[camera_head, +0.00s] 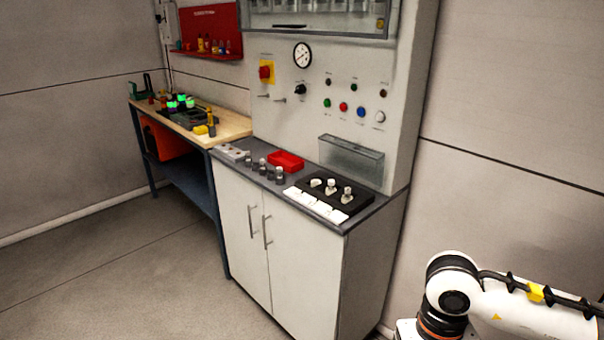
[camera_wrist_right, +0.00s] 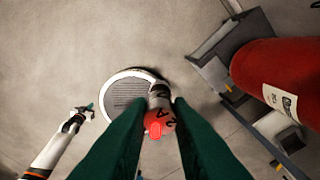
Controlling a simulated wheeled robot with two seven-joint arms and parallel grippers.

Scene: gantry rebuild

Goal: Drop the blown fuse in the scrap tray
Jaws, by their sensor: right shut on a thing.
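In the right wrist view my right gripper (camera_wrist_right: 160,118) is shut on a short cylinder, likely the fuse (camera_wrist_right: 158,98), with a grey-white body, dark marks and a red end. It is held above the floor. My right arm shows at the lower right of the head view; its gripper is out of that picture. A small red tray (camera_head: 286,161), likely the scrap tray, sits on the cabinet's dark top, well away from that arm. My left gripper (camera_wrist_right: 84,114) appears small at the left of the wrist view, clear of other things; its jaws are too small to judge.
The grey cabinet (camera_head: 290,245) carries several dark cylinders with pale caps (camera_head: 263,166), a black block (camera_head: 325,188), white cards (camera_head: 315,205) and a clear box (camera_head: 352,158). A red cylinder (camera_wrist_right: 275,75) is close at right in the wrist view. The floor left is clear.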

